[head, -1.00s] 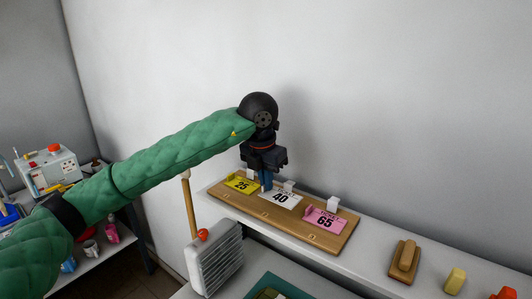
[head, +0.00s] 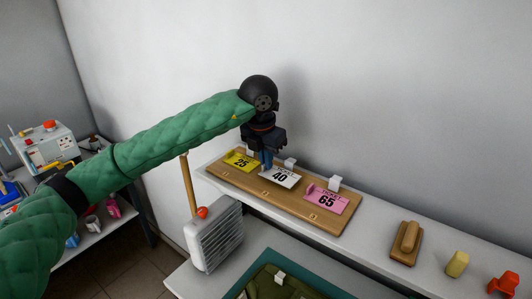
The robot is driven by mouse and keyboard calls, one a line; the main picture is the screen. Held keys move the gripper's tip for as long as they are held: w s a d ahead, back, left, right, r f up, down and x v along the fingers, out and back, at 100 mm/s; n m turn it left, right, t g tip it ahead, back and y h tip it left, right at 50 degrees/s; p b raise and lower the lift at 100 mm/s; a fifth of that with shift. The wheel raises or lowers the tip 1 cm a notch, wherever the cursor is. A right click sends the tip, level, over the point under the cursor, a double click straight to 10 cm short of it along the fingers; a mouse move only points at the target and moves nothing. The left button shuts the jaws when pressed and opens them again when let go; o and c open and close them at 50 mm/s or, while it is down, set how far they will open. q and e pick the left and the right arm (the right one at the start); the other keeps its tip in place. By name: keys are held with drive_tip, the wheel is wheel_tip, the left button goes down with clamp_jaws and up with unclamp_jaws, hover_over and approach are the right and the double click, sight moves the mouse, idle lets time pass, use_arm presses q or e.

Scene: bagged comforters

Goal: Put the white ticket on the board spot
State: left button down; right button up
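The white ticket (head: 283,178), marked 40, is at the middle place of the brown wooden board (head: 290,204), between a yellow ticket (head: 241,161) marked 25 and a pink ticket (head: 326,201) marked 65. My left gripper (head: 266,162) points down at the left edge of the white ticket. Its blue fingers hide that edge. They look close together, but whether they grip the ticket cannot be seen. My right gripper is not in view.
The board lies on a white shelf against the wall. A wooden block on a base (head: 406,243), a yellow piece (head: 457,264) and a red piece (head: 503,284) stand to the right. A grey heater-like unit (head: 215,236) and a green mat (head: 247,283) are below.

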use_arm(q)
drive_tip(key=shift+w+f, duration=0.1)
drive_tip(key=shift+f, duration=0.05)
drive_tip(key=shift+w, duration=0.1)
idle(0.3)
drive_tip(key=shift+f, duration=0.25)
